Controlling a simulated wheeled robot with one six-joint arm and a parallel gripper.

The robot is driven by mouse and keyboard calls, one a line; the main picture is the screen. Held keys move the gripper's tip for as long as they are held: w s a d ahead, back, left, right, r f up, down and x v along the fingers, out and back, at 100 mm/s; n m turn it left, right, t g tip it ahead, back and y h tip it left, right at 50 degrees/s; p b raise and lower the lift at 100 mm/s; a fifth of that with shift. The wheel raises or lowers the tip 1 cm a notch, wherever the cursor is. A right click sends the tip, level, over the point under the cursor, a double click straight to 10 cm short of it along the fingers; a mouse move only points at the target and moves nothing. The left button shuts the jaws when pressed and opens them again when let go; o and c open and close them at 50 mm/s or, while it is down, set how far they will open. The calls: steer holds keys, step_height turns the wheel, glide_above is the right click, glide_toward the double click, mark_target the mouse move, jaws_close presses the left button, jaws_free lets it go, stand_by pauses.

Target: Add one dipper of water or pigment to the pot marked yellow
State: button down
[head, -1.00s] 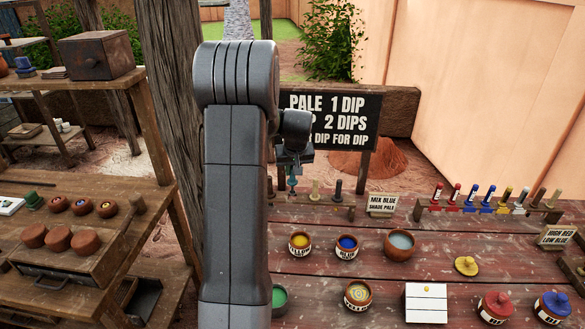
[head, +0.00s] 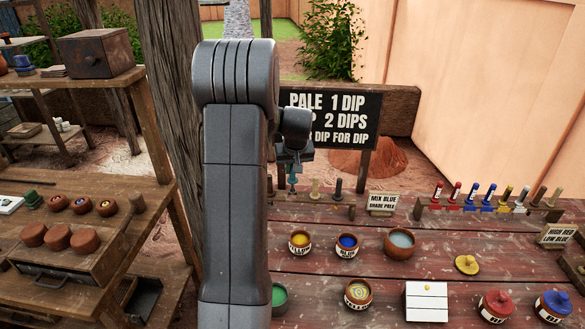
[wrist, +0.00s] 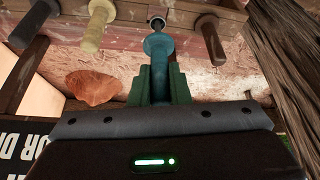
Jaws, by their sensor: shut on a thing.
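My gripper (head: 293,172) is at the left part of the back rack, partly hidden by my arm. In the wrist view its green fingers (wrist: 158,86) are shut on a teal-handled tool (wrist: 158,50); I cannot tell whether its far end touches the rack. The open pot marked yellow (head: 300,243) holds yellow pigment and stands on the red table, in front of and below my gripper. A blue-filled pot (head: 347,246) and a wider bowl of pale water (head: 400,242) stand to its right.
The rack (head: 325,207) holds other handles. In front are a pot with a yellow swirl (head: 358,293), a green-filled pot (head: 279,298), a white box (head: 426,302), a loose yellow lid (head: 466,264), and red-lidded (head: 495,305) and blue-lidded (head: 553,305) pots. A sign (head: 330,117) stands behind.

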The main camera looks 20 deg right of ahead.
mark_target(293, 179)
steer(key=shift+f, duration=0.1)
stand_by(0.3)
steer(key=shift+f+b, duration=0.5)
steer(key=shift+f, duration=0.05)
steer(key=shift+f, duration=0.2)
steer(key=shift+f+b, duration=0.5)
steer(key=shift+b, duration=0.05)
steer(key=shift+f, duration=0.25)
steer(key=shift+f+b, duration=0.5)
steer(key=shift+b, duration=0.15)
steer(key=shift+f, duration=0.25)
stand_by(0.3)
steer(key=shift+f+b, duration=0.15)
steer(key=shift+b, duration=0.15)
steer(key=shift+f+b, duration=0.35)
steer(key=shift+f, duration=0.05)
